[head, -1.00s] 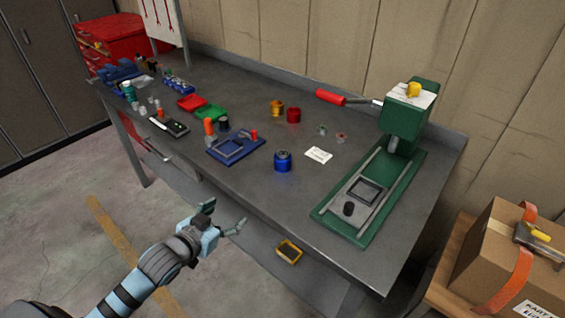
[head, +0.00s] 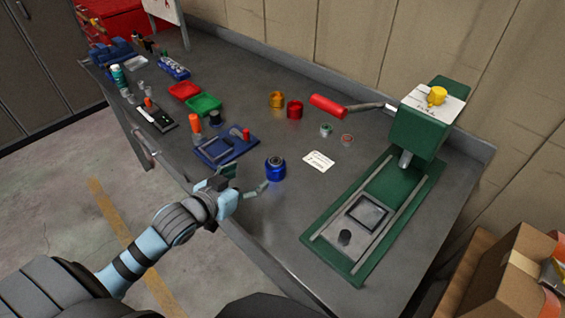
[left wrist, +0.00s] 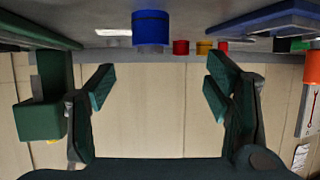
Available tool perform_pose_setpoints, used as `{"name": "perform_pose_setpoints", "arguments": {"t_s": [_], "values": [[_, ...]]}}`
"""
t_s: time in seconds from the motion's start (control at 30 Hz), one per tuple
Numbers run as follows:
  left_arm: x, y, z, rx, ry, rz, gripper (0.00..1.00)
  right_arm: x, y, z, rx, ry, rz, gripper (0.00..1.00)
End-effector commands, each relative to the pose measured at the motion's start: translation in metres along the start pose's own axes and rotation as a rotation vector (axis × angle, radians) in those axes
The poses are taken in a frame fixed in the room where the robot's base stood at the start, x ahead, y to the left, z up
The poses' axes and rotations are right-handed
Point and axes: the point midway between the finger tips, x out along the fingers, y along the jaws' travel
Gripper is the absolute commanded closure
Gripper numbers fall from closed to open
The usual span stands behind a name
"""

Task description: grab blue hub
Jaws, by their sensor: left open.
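The blue hub (head: 275,169) stands on the grey workbench near its front edge, in the middle of the head view. In the left wrist view, which looks upside down, the blue hub (left wrist: 151,30) is ahead of the jaws, a little left of the middle between them. My left gripper (head: 248,182) is open and empty, just left of the hub at the bench's front edge. Its two fingers (left wrist: 157,88) are spread wide in the left wrist view. The hub is apart from the fingers. My right gripper is not in view.
A green press (head: 352,222) stands right of the hub. Yellow (head: 277,99) and red (head: 295,109) hubs stand behind. A white card (head: 318,161) lies right of the hub. Bare bench lies in front.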

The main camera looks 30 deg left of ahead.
Motion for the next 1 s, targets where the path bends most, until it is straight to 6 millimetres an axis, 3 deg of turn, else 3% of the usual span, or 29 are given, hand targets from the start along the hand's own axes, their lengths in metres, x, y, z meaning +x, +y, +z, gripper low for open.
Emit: {"name": "perform_pose_setpoints", "arguments": {"t_s": [0.2,0.33,0.6,0.87,1.0], "values": [[0.065,0.011,0.000,-0.005,0.004,0.022,0.29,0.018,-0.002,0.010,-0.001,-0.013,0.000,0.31],[0.084,0.012,-0.001,0.000,0.002,0.023,0.29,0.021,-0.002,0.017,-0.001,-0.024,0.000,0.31],[0.129,0.016,-0.002,0.002,0.003,0.019,0.29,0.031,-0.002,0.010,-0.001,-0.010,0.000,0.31],[0.135,0.015,-0.004,0.004,0.002,0.018,0.30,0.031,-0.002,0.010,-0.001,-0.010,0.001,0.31],[0.134,0.015,-0.003,0.004,0.002,0.017,0.53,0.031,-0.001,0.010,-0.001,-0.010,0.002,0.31]]}}
